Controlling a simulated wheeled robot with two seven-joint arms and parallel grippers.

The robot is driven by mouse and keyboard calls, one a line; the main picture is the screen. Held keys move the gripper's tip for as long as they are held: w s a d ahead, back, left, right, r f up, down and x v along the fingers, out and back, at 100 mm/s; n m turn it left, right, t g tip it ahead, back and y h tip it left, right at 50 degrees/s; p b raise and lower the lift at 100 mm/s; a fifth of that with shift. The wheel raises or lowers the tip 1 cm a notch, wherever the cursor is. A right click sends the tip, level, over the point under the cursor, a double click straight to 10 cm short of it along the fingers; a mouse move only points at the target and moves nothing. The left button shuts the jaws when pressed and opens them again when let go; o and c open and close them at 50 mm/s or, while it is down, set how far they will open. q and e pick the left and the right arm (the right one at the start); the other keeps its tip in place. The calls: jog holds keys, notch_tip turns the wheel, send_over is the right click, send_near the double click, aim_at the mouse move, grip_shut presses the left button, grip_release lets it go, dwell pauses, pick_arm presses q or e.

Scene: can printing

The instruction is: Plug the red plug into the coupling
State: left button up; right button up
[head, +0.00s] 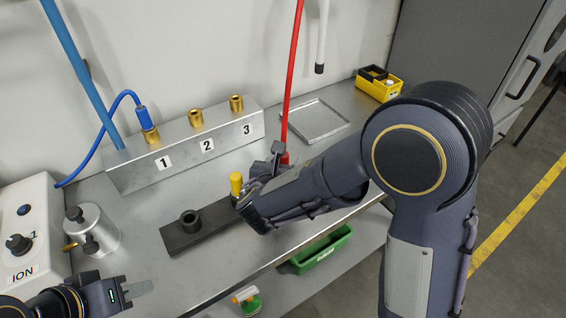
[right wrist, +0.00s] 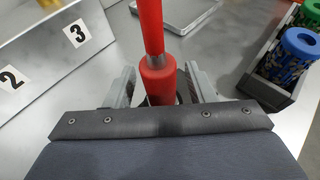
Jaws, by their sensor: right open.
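The red plug (head: 284,159) hangs at the lower end of a red hose near the bench top. In the right wrist view the red plug (right wrist: 158,82) is upright between the two fingers of my right gripper (right wrist: 160,90). That gripper is open, with a finger on each side of the plug. In the head view my right gripper (head: 278,160) partly hides the plug. Brass couplings 2 (head: 196,118) and 3 (head: 236,103) on the metal block are empty. A blue plug (head: 144,117) sits on coupling 1 (head: 151,135). My left gripper (head: 135,290) is low at left, its jaws unclear.
A dark bar (head: 210,228) with a black ring and a yellow-topped piece (head: 236,183) lies in front of the block (head: 185,150). A metal tray (head: 318,121) and a yellow box (head: 379,85) stand behind. A white hose end (head: 320,67) hangs nearby.

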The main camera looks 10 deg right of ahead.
jog(key=shift+w+d+f, duration=0.15)
jog(key=shift+w+d, duration=0.05)
jog(key=shift+w, duration=0.15)
jog(key=shift+c, duration=0.3)
grip_shut()
